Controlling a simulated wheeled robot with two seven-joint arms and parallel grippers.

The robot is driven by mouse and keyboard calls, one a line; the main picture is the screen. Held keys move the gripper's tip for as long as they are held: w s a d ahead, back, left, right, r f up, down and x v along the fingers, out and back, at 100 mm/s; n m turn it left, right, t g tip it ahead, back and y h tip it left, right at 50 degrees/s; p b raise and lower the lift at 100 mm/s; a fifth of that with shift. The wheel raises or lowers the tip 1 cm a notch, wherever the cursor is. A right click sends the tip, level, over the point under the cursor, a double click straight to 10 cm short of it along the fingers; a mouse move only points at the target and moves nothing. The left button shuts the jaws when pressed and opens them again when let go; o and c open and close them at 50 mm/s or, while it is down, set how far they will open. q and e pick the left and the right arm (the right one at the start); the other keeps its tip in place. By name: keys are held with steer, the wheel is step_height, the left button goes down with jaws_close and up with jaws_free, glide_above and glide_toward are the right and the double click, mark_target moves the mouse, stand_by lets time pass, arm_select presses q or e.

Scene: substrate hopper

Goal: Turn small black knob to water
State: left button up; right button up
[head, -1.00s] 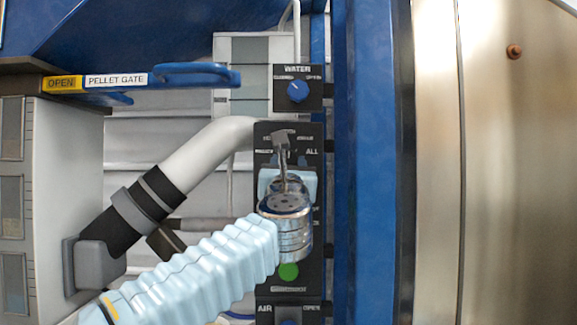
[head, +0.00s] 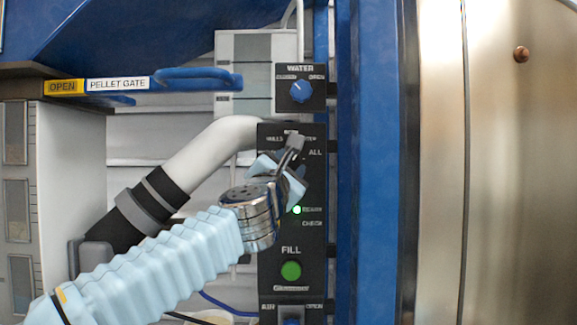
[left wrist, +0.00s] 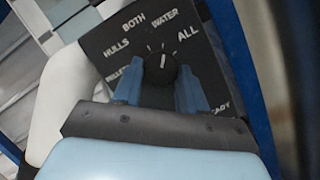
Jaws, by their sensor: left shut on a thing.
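The small black knob (left wrist: 162,70) is on a black panel (left wrist: 108,42) labelled HULLS, BOTH, WATER and ALL. Its white pointer line points nearly straight up in the left wrist view, toward the WATER label (left wrist: 160,18). My left gripper (left wrist: 160,84) is shut on the knob, with one blue finger on each side. In the head view, my left gripper (head: 281,172) is tilted at the upper part of the panel (head: 268,262) and hides the knob there. My right gripper is not in view.
Above the panel is a separate WATER box with a blue knob (head: 300,91). Below are a green FILL button (head: 291,270) and an AIR box (head: 290,312). A white pipe (head: 212,155) and a blue pellet gate handle (head: 195,79) are left. A blue post (head: 375,200) stands right.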

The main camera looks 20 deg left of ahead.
arm_select(q)
steer(key=shift+m, duration=0.3)
steer(key=o, duration=1.1)
steer(key=shift+c, duration=0.2)
steer(key=shift+s+f, duration=0.15)
steer(key=shift+s, duration=0.15)
steer(key=b+v, duration=0.3)
steer(key=v, duration=1)
steer(key=shift+s, duration=0.15)
